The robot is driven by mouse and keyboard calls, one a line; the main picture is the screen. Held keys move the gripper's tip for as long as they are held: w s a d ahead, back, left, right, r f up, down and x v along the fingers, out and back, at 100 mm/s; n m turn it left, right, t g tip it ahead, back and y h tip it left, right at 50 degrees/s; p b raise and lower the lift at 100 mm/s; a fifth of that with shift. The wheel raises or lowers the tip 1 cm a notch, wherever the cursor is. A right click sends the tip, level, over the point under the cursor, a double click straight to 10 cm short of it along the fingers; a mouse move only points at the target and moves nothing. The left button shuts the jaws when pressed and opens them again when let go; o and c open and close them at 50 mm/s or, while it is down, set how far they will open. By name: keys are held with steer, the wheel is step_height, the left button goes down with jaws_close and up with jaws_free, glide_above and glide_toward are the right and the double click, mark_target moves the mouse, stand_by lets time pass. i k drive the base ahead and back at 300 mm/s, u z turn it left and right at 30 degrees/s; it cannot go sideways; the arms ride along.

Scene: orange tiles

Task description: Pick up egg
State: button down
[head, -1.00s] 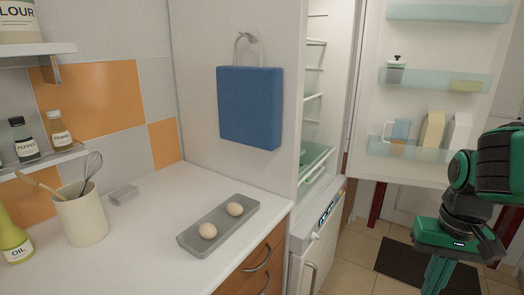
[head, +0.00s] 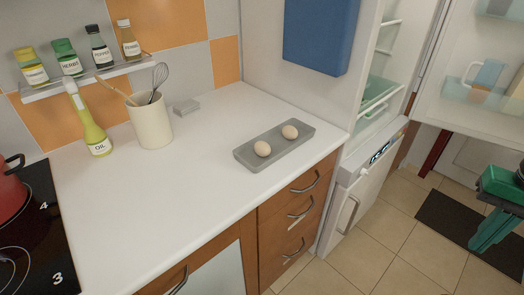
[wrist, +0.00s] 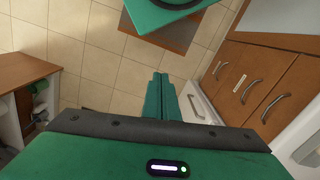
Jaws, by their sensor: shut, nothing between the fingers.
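Two pale eggs lie in a grey tray (head: 246,158) on the white counter in the head view. The nearer egg (head: 262,149) is left of the farther egg (head: 290,132). My green gripper (head: 478,247) is at the right edge of the head view, over the floor and well away from the tray. The wrist view shows its fingers (wrist: 160,82) close together with nothing between them. No egg shows in the wrist view.
The counter (head: 190,205) is clear left of the tray. The fridge door (head: 450,105) stands open at right. A red pot (head: 10,195) sits on the hob.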

mark_target(263, 148)
steer(key=z, duration=1.4)
steer(key=k, duration=1.25)
steer(key=u, duration=0.7)
steer(key=i, duration=1.05)
steer(key=z, duration=0.05)
